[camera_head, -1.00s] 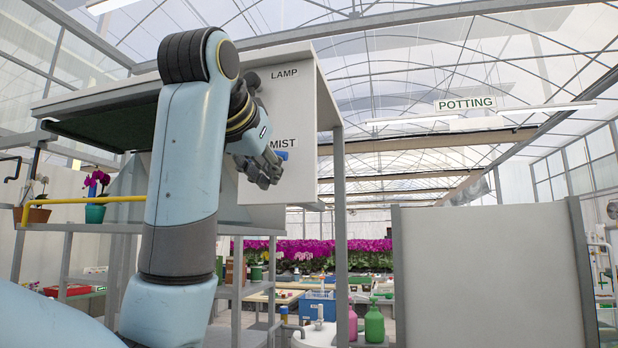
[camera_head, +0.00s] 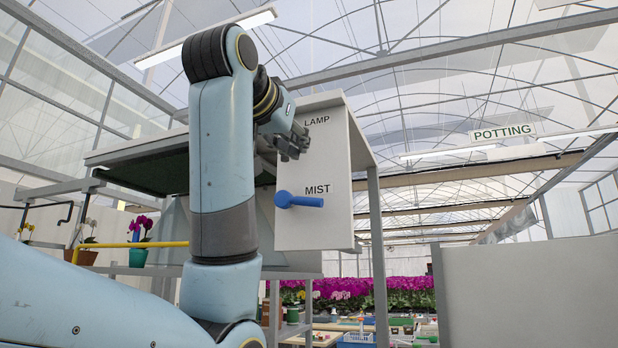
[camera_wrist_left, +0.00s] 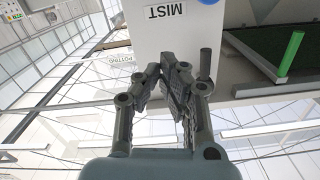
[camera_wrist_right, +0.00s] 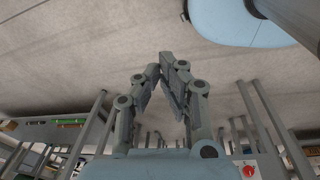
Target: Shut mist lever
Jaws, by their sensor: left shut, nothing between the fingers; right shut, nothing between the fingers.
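The blue mist lever (camera_head: 301,201) is on the white panel (camera_head: 335,225), just under the MIST label. It lies about level, its round hub at the left and its handle pointing right. My left gripper (camera_head: 291,148) is shut and empty, above the lever and below the LAMP label, apart from the lever. In the left wrist view the shut fingers (camera_wrist_left: 168,75) are in front of the panel, and only an edge of the blue lever (camera_wrist_left: 264,3) shows at the top. My right gripper (camera_wrist_right: 172,62) is shut and empty, low over the grey floor.
A dark grey peg (camera_wrist_left: 205,64) stands close beside my left fingers. A green rod (camera_wrist_left: 290,54) is at the right of that view. A yellow pipe (camera_head: 135,244) and a potted orchid (camera_head: 138,256) are left of my arm. A grey post (camera_head: 377,255) stands right of the panel.

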